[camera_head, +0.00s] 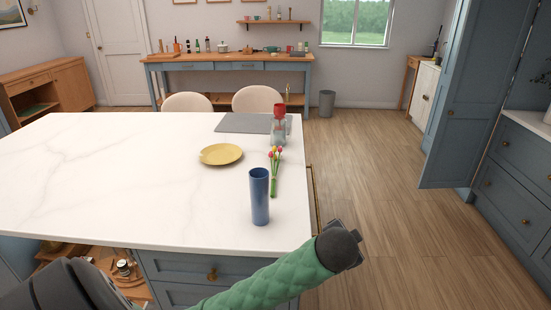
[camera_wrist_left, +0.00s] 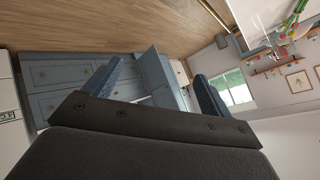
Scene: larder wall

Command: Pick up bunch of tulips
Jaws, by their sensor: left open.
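The bunch of tulips (camera_head: 274,182), with red and yellow flowers and green stems, lies on the white island counter (camera_head: 130,175) near its right edge. A tall blue vase (camera_head: 259,197) stands just in front of the stems. My left arm, with a green padded sleeve, reaches across the front; its dark gripper end (camera_head: 345,246) is right of the counter, apart from the tulips. In the left wrist view my left gripper (camera_wrist_left: 157,68) is open and empty, its two blue fingers spread. The tulips (camera_wrist_left: 296,18) show there at the top right corner. My right gripper is not in view.
A yellow plate (camera_head: 221,154), a grey mat (camera_head: 243,123) and a clear container with a red item (camera_head: 279,122) are on the counter beyond. The left of the counter is bare. Blue cabinets (camera_head: 470,90) stand at the right, with open wooden floor (camera_head: 400,200) between.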

